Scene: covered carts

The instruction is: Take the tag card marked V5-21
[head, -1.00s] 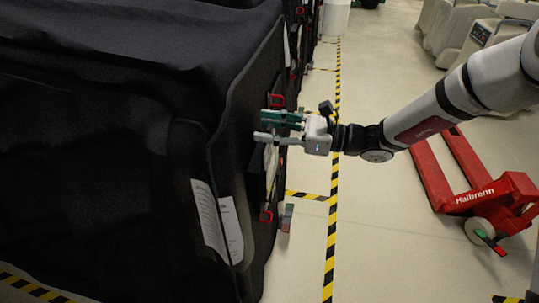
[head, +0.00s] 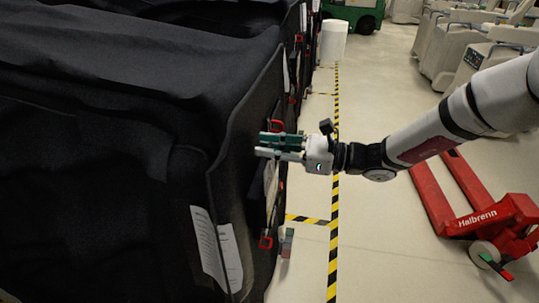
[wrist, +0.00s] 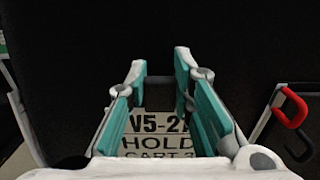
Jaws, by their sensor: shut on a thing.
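My gripper (head: 268,145) is beside the dark side of the black covered cart in the head view, with its fingers pointing left. In the wrist view my gripper (wrist: 160,75) has its two teal fingers drawn in around a narrow gap. A pale tag card (wrist: 158,138) shows between them, reading "V5-2" with the last character partly hidden, then "HOLD" and "CART 3". My gripper is shut on this card. The finger pads and the gripper's body hide its sides and lower edge. The card cannot be made out in the head view.
The black cart cover (head: 100,100) fills the left. A red hook (wrist: 292,110) is close to the right of my fingers in the wrist view. Paper sheets (head: 215,245) hang on the cover. A red pallet jack (head: 490,220) stands at right. The striped floor lane (head: 334,220) is clear.

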